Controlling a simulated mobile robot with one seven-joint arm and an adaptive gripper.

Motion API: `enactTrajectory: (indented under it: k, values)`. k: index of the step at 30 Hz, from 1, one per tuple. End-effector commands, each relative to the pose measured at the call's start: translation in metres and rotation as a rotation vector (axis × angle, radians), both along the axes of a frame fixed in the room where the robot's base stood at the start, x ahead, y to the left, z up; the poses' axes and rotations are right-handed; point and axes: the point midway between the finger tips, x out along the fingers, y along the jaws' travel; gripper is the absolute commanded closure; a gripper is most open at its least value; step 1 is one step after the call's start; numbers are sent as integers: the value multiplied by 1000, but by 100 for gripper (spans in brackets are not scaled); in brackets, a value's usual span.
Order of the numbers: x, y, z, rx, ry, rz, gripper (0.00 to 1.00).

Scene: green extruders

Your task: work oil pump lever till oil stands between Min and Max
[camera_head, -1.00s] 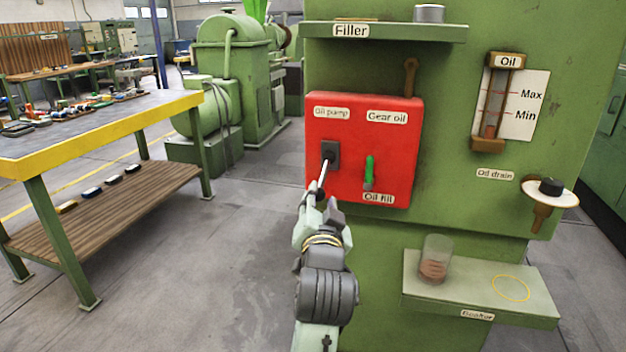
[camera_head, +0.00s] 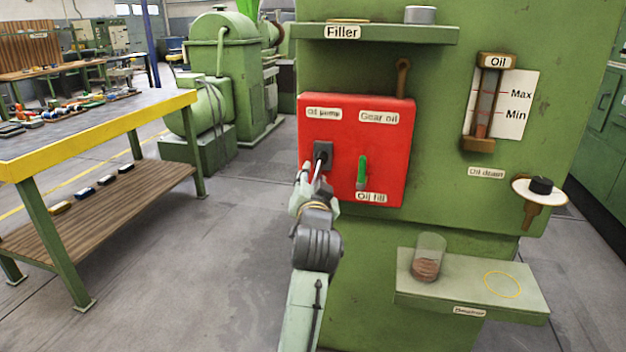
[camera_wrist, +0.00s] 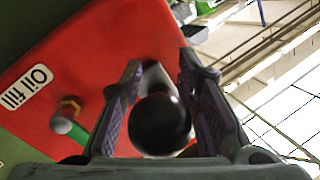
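The oil pump lever is a thin pale rod (camera_head: 317,172) coming out of a black slot plate on the red panel (camera_head: 384,145), under the "Oil pump" label. My gripper (camera_head: 307,182) is at its outer end. In the wrist view, the lever's round black knob (camera_wrist: 160,124) sits between the two fingers of my gripper (camera_wrist: 158,85), which close in on both sides of it. The oil gauge (camera_head: 487,100) is a glass tube at the upper right with Max and Min marks. Reddish oil stands in its lower part, its top near or just below Min.
A green oil fill handle (camera_head: 362,172) is right of the lever. A filler shelf (camera_head: 390,33) is above, a drain valve (camera_head: 540,187) at right. A glass beaker (camera_head: 428,257) stands on a lower shelf (camera_head: 470,300). A workbench (camera_head: 100,130) is at left, with floor between.

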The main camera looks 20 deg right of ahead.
Motion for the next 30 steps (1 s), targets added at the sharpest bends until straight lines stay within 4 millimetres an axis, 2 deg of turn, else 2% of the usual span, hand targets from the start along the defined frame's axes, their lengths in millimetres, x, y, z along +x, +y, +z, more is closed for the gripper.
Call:
enactTrajectory:
  k: [2, 12, 30]
  values:
    - [0, 0, 0, 0, 0, 0, 78]
    - [0, 0, 0, 0, 0, 0, 100]
    - [-1, -1, -1, 2, 1, -1, 100]
